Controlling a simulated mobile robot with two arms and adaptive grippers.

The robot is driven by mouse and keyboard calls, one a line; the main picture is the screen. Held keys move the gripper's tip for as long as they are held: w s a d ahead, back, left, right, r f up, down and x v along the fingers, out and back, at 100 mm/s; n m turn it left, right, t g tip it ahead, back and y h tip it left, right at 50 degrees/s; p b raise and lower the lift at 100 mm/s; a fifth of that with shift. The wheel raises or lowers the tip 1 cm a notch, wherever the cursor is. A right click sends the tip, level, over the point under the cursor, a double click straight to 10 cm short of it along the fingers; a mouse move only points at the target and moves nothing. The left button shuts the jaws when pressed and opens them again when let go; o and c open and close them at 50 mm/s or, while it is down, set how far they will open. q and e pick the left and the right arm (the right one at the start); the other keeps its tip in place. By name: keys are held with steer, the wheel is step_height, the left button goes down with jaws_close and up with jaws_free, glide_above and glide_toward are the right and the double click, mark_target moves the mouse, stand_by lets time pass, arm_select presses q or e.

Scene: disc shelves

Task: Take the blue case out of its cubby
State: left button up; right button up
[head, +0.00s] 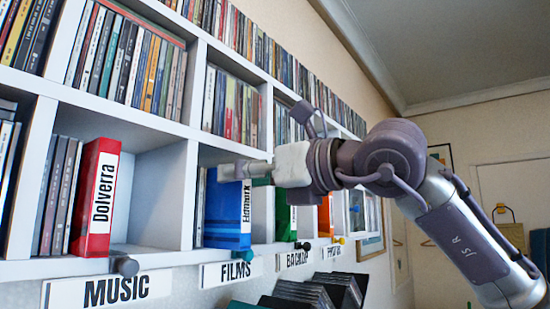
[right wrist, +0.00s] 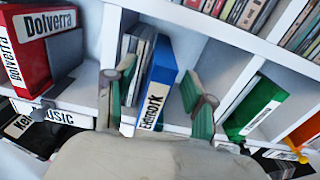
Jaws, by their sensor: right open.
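The blue case (head: 226,212), with a white "Eidmark" label on its spine, stands in the cubby above the "FILMS" tag. In the right wrist view the blue case (right wrist: 163,75) shows between the two fingers of my right gripper (right wrist: 160,100). My right gripper (head: 245,172) is open at the front of that cubby, its near finger over the upper part of the case in the head view. I cannot tell whether either finger touches the case. Thin disc cases (right wrist: 141,55) stand just left of the blue case. My left gripper is not in view.
A red "Dolverra" case (head: 97,195) stands in the "MUSIC" cubby to the left, with bare room beside it. A green case (right wrist: 252,107) stands in the cubby to the right, past a white divider (right wrist: 238,90).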

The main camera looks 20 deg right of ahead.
steer(key=shift+p+x, duration=0.3)
steer(key=shift+x, duration=0.85)
steer(key=shift+d, duration=0.1)
steer(key=shift+c, duration=0.8)
jaws_close()
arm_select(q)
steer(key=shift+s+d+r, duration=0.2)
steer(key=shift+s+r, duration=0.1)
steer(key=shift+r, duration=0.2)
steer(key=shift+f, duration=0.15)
arm_select(e)
steer(key=shift+s+r, duration=0.15)
steer(key=shift+r, duration=0.05)
